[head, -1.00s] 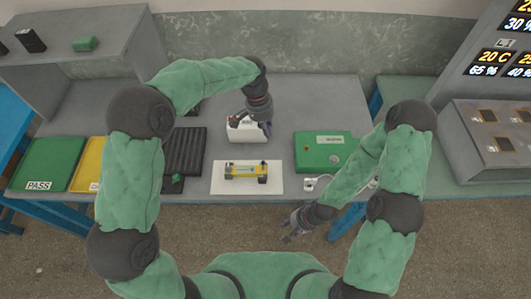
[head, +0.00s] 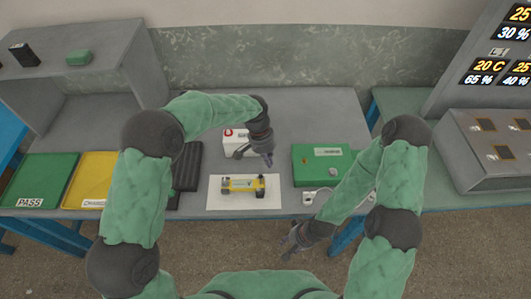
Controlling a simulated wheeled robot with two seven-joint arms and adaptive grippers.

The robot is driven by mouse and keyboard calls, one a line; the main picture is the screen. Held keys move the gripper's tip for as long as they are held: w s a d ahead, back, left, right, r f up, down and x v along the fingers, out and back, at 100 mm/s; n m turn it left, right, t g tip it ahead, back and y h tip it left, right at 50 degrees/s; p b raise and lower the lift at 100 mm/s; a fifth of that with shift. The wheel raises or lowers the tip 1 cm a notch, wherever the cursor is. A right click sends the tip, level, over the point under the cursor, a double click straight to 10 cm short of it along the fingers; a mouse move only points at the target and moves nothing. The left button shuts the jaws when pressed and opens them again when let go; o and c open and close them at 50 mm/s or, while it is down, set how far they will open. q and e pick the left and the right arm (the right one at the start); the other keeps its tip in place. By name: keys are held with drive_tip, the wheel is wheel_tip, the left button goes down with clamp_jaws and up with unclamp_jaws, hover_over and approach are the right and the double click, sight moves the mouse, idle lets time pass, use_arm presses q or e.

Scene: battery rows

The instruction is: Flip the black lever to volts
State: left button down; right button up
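A small white box (head: 233,138) with a red mark on its face stands behind the white mat. My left arm hides part of it, and I cannot make out a black lever or its setting. My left gripper (head: 255,158) points down just in front and to the right of the box, with its fingers spread and nothing between them.
A green box (head: 322,165) with a label and round knob sits right of the mat (head: 216,203). Green PASS (head: 42,180) and yellow (head: 92,170) trays lie at left, beside a black ridged block (head: 188,165). Displays stand at right. The table behind the white box is clear.

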sight(261, 179)
use_arm(q)
drive_tip(key=shift+x, duration=1.15)
drive_tip(key=shift+s+a+r+b, duration=0.25)
drive_tip(key=shift+s+a+r, duration=0.3)
drive_tip(key=shift+s, duration=0.2)
drive_tip(key=shift+s+a+r+b, duration=0.25)
drive_tip(key=shift+s+a+r, duration=0.2)
drive_tip(key=shift+s+a, duration=0.25)
drive_tip(key=shift+d, duration=0.1)
